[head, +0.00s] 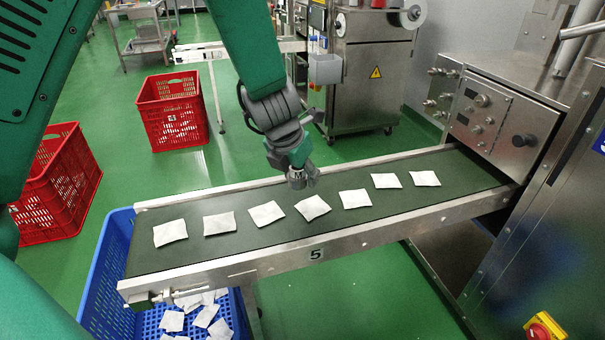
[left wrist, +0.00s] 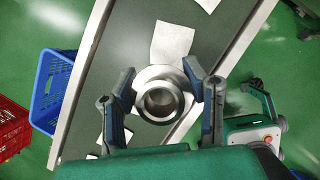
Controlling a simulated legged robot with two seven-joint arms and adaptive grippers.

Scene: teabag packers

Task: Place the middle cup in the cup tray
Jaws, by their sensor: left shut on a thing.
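My left gripper (head: 299,169) is in the middle of the head view, pointing down above the conveyor belt. It is shut on a small grey metal cup (head: 297,179) that seems to bear a letter M. In the left wrist view the cup (left wrist: 160,99) shows as a round silver rim with a dark inside, between the two fingers. The cup looks held above the belt, near the teabags; its exact height is hard to tell. No cup tray and no other cup show. My right gripper is not in view.
The conveyor (head: 190,252) carries a row of several white teabags (head: 313,207) and ends over a blue crate (head: 101,285). Red crates (head: 173,125) stand on the green floor at left. A steel machine (head: 505,122) stands at the belt's right end.

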